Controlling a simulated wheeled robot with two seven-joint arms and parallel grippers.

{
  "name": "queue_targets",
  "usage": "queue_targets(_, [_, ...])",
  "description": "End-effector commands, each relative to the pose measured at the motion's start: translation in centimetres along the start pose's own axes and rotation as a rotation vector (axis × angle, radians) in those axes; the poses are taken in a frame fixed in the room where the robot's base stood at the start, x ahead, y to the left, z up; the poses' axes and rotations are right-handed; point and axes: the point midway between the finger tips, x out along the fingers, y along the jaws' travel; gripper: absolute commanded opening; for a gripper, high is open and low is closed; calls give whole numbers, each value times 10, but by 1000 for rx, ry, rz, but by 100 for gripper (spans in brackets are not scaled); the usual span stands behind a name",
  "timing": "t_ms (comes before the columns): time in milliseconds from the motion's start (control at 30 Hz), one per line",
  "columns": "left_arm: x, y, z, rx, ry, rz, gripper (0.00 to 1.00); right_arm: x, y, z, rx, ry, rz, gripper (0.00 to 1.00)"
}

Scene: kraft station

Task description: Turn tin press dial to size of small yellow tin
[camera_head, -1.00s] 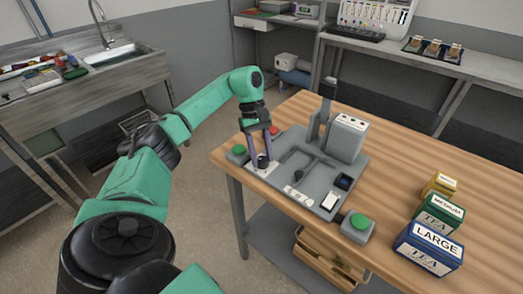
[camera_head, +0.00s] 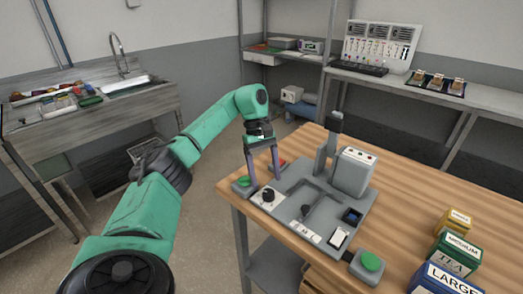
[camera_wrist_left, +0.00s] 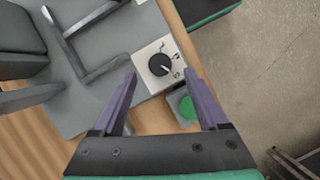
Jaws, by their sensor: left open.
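The tin press (camera_head: 318,208) is a grey machine on the wooden table. Its dial is a black knob (camera_head: 268,195) on a white plate at the press's left corner. In the left wrist view the knob (camera_wrist_left: 160,65) shows a light pointer line towards the lower right; the plate's marks are too small to read. My left gripper (camera_head: 264,178) is open and empty just above the dial, its purple fingers apart. In the left wrist view the fingertips (camera_wrist_left: 160,75) lie either side of the knob, clear of it. The small yellow tin (camera_head: 455,222) stands at the table's right. My right gripper is out of view.
A green MEDIUM tea tin (camera_head: 455,254) and a blue LARGE tin (camera_head: 438,281) stand in front of the yellow tin. Green buttons flank the press, one at the front (camera_head: 371,262) and one beside the dial (camera_head: 243,182). The table's middle is clear.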

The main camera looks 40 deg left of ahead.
Motion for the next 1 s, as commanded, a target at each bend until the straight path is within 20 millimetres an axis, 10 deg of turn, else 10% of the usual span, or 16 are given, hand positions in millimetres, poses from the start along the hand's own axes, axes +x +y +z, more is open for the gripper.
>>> queue_targets(300, [-98, 1, 4, 0, 0, 3, 76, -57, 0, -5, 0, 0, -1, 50])
queue_targets(1000, [-104, 0, 0, 1, 0, 0, 76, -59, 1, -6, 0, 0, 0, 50])
